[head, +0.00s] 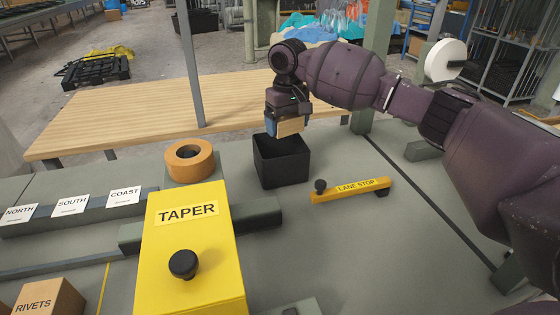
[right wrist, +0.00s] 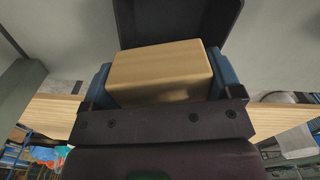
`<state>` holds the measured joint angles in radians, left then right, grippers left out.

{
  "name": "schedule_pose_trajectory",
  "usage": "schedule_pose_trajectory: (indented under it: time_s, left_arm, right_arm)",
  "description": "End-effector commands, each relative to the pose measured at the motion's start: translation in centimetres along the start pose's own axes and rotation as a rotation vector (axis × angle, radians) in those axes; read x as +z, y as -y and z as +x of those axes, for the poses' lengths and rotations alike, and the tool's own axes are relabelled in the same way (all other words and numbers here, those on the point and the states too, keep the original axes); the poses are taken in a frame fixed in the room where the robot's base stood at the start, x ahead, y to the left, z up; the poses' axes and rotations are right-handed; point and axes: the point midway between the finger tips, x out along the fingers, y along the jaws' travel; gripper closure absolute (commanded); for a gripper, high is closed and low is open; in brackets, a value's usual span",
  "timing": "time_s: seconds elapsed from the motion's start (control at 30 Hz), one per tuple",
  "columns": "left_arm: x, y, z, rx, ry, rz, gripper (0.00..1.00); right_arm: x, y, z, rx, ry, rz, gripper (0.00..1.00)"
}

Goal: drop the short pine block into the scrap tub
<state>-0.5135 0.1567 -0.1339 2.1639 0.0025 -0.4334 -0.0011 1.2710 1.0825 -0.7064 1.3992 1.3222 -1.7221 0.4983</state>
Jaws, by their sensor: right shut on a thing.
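The short pine block (head: 291,126) is a small light-wood piece held by my right gripper (head: 286,122). In the right wrist view the block (right wrist: 162,70) sits between the two blue fingers of the right gripper (right wrist: 158,78). The scrap tub (head: 281,165) looks to be the black open box on the grey bench. The block is just above the tub's back rim in the head view, and the dark tub (right wrist: 180,20) shows beyond the block in the right wrist view. My left gripper is not in view.
A yellow TAPER box (head: 190,245) with a black knob stands left of the tub. An orange ring (head: 189,160) lies behind it. A yellow LANE STOP bar (head: 350,190) lies right of the tub. A wooden table (head: 130,125) is behind. Bare bench lies in front of the tub.

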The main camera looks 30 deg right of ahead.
Motion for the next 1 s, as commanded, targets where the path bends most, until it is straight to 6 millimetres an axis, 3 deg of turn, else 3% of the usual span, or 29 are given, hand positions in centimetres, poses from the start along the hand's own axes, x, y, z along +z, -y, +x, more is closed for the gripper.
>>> schedule_pose_trajectory:
  time_s: [0.13, 0.17, 0.23, 0.57, 1.0]
  left_arm:
    - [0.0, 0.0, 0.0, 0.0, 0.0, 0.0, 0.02]
    - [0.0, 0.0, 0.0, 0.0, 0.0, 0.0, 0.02]
    - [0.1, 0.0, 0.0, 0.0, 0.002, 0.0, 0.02]
    - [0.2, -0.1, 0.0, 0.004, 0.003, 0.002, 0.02]
    - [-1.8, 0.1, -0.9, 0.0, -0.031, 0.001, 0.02]
  right_arm:
    - [0.0, 0.0, -0.2, 0.0, -0.002, 0.0, 0.4]
    - [0.0, 0.0, -0.1, 0.0, -0.002, 0.0, 0.11]
    - [0.0, 0.0, -0.1, 0.0, -0.001, 0.0, 0.0]
    - [0.0, 0.0, -0.8, 0.0, -0.002, 0.001, 0.0]
    - [0.1, 0.0, -8.4, -0.001, -0.008, 0.001, 0.0]
